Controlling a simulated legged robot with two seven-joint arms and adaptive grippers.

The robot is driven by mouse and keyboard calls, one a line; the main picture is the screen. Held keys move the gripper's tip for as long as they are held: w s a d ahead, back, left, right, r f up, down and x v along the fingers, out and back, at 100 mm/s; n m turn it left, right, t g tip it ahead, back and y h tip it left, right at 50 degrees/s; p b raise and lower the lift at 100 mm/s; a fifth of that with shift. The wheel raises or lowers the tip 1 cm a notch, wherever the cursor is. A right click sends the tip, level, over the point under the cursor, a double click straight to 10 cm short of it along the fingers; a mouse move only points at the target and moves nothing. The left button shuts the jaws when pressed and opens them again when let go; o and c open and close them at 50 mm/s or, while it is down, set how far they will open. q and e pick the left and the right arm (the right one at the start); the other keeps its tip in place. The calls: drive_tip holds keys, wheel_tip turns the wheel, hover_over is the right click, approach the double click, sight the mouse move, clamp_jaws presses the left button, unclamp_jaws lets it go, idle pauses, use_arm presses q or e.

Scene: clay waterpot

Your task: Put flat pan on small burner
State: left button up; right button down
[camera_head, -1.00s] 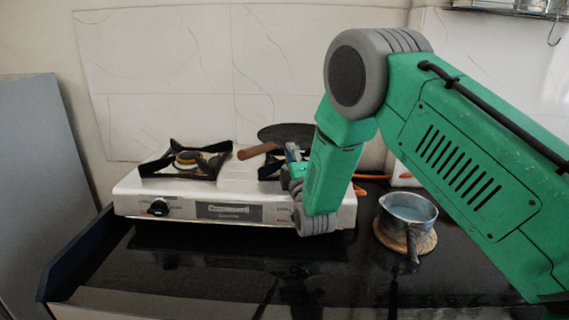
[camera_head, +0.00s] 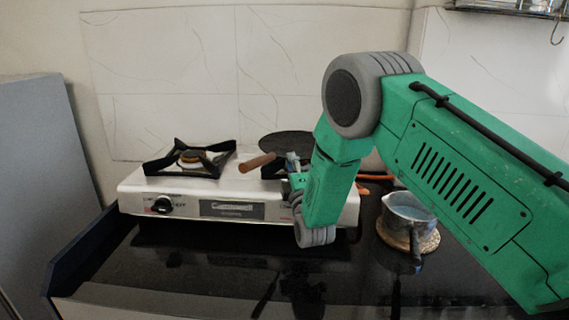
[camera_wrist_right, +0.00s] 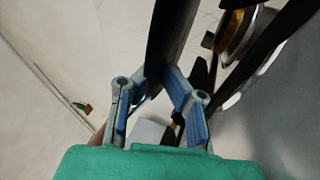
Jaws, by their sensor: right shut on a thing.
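The flat pan (camera_head: 288,144) is a dark disc with a brown wooden handle (camera_head: 257,162) pointing left. It is over the right burner of the white stove (camera_head: 232,207); I cannot tell if it touches the grate. My right gripper (camera_head: 292,162) is shut on the pan near the handle's base. In the right wrist view, the pan's dark edge (camera_wrist_right: 165,45) rises between the fingers (camera_wrist_right: 158,90). The left burner (camera_head: 191,157) is bare, with a brass ring and black grate. The right burner is mostly hidden, so I cannot compare their sizes. My left gripper is not in view.
A small metal pot (camera_head: 409,212) with pale liquid stands on a round wooden trivet (camera_head: 388,236) right of the stove. An orange hose (camera_head: 376,177) lies behind my right arm. The dark counter (camera_head: 200,260) is clear in front. A tiled wall (camera_head: 165,60) stands behind.

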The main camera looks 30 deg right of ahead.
drive_tip(key=c, duration=1.7)
unclamp_jaws()
drive_tip(key=shift+s+d+f+g, duration=0.1)
drive_tip(key=shift+f+g, duration=0.05)
drive_tip(key=shift+f, duration=0.2)
drive_tip(key=shift+s+d+f+g, duration=0.1)
drive_tip(key=shift+f+g, duration=0.05)
drive_tip(key=shift+f, duration=0.2)
drive_tip(key=shift+r+p, duration=0.5)
drive_tip(key=shift+p, duration=0.1)
drive_tip(key=v, duration=0.6)
drive_tip(key=shift+d+r, duration=0.1)
drive_tip(key=shift+d, duration=0.15)
drive_tip(key=s+a, duration=0.3)
drive_tip(key=s, duration=0.7)
drive_tip(key=shift+r, duration=0.25)
drive_tip(key=shift+s, duration=0.15)
